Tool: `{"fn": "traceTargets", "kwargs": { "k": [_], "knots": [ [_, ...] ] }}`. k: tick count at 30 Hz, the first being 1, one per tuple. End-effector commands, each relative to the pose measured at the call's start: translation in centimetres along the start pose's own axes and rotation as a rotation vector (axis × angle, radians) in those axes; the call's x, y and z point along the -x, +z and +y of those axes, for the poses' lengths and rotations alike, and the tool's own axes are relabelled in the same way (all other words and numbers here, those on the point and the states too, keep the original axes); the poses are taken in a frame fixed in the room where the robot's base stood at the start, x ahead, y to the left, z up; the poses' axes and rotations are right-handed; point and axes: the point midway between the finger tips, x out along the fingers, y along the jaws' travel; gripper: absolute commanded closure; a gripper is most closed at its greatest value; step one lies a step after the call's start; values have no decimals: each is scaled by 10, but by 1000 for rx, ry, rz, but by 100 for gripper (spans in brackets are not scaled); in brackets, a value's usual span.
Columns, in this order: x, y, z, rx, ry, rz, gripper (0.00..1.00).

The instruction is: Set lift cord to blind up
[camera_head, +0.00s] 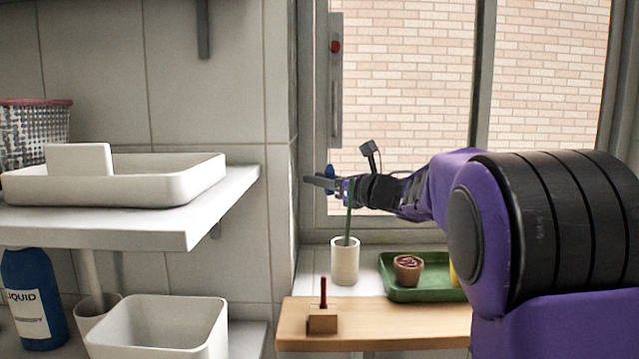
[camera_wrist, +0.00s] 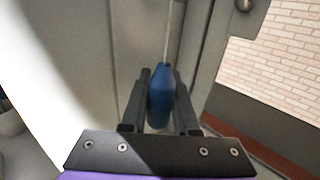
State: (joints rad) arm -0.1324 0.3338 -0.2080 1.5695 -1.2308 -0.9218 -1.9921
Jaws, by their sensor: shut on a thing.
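The lift cord ends in a blue pull (camera_wrist: 161,97), and a thin cord runs up from it in the wrist view. My gripper (camera_wrist: 161,76) is shut on this blue pull, one dark finger on each side. In the head view my gripper (camera_head: 318,182) is at the left side of the window, pointing left, with a bit of the blue pull (camera_head: 330,171) showing at the fingers. A grey vertical strip with a red knob (camera_head: 335,46) is on the window frame above. The cord is too thin to follow in the head view. No blind is visible over the glass.
Below my gripper stand a white cup with a green stick (camera_head: 344,262), a green tray (camera_head: 400,291) with a small brown pot (camera_head: 407,267), and a wooden board (camera_head: 390,325) bearing a small block. A tiled wall and white sink (camera_head: 120,180) are at left.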

Motion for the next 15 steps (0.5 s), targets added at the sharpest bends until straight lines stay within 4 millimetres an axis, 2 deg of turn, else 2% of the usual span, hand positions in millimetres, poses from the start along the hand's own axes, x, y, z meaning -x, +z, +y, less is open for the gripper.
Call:
{"fn": "traceTargets", "kwargs": {
  "k": [1,3,4,8,9,15],
  "knots": [
    [0,-9,0,-4,1,15,100],
    [0,-10,0,-5,1,17,100],
    [0,-10,0,-5,1,17,68],
    [0,-9,0,-5,0,14,45],
    [0,-8,0,-4,0,13,42],
    [0,-6,0,-3,0,10,42]
  ]
}}
